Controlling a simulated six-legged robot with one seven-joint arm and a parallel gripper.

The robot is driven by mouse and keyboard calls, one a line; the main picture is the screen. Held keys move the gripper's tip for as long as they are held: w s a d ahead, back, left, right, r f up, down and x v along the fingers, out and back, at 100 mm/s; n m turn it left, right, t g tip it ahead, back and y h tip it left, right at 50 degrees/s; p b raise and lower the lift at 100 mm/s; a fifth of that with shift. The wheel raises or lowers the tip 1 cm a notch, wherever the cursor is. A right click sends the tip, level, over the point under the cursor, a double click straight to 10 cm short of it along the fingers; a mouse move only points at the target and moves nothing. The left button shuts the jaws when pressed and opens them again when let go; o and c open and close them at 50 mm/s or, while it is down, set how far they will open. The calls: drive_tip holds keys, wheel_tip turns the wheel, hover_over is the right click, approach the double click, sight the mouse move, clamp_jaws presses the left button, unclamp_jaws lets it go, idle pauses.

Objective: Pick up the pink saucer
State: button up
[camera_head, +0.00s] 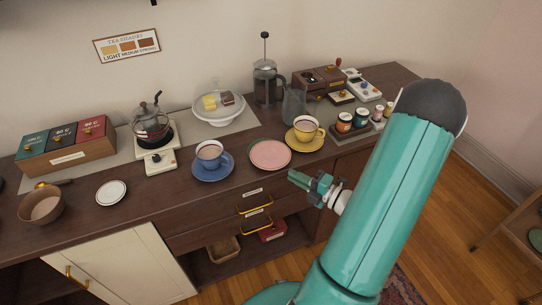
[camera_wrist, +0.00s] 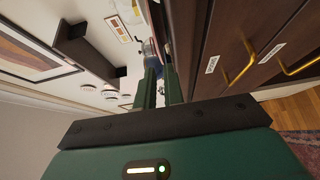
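The pink saucer (camera_head: 270,154) lies flat and empty on the dark wooden sideboard top, near its front edge, in the head view. My gripper (camera_head: 294,177) is just in front of the sideboard's front edge, to the lower right of the saucer and apart from it. In the wrist view my gripper (camera_wrist: 160,82) shows two green fingers with a gap between them and nothing held.
A blue cup on a blue saucer (camera_head: 199,173) stands left of the pink saucer. A yellow cup on a yellow saucer (camera_head: 316,144) stands to its right. A glass pitcher (camera_head: 293,106) and a French press (camera_head: 265,82) stand behind. Drawers with yellow handles (camera_head: 255,204) are below.

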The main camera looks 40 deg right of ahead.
sight(278, 169)
drive_tip(key=x, duration=0.5)
drive_tip(key=shift+w+a+f, duration=0.1)
drive_tip(key=shift+w+a, duration=0.1)
drive_tip(key=shift+w, duration=0.15)
clamp_jaws()
